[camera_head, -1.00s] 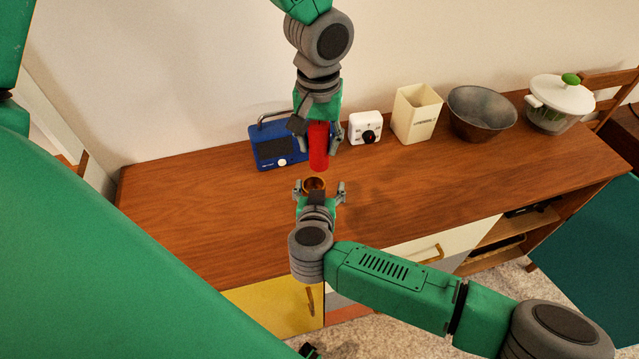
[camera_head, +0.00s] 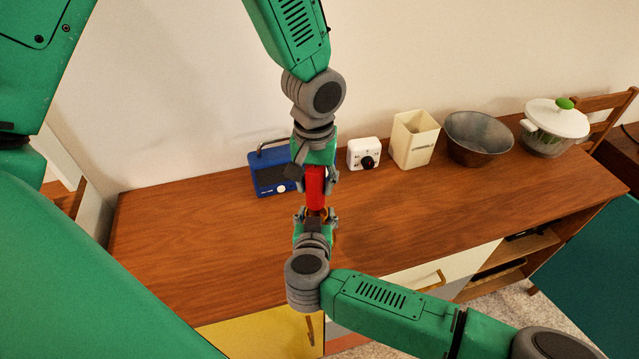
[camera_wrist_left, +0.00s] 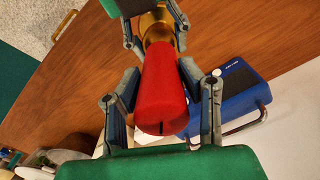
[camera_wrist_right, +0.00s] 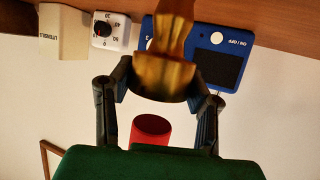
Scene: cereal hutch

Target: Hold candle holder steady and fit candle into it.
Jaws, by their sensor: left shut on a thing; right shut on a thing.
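The red candle (camera_head: 316,188) is upright in the head view, with my left gripper (camera_head: 317,182) shut on it from above. In the left wrist view the candle (camera_wrist_left: 162,92) points toward the golden candle holder (camera_wrist_left: 155,22). My right gripper (camera_head: 316,215) is shut on the holder, which is mostly hidden in the head view. The right wrist view shows the flared holder (camera_wrist_right: 163,76) between the fingers. There the candle (camera_wrist_right: 150,130) shows beyond its rim, with a small gap between them. The candle's lower end is close to the holder; whether they touch elsewhere is unclear.
A blue radio (camera_head: 272,177) stands behind and left of the grippers. A white timer (camera_head: 363,153), cream container (camera_head: 414,140), dark bowl (camera_head: 478,138) and white lidded pot (camera_head: 553,128) line the back right. The wooden top (camera_head: 200,235) is clear at left and front right.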

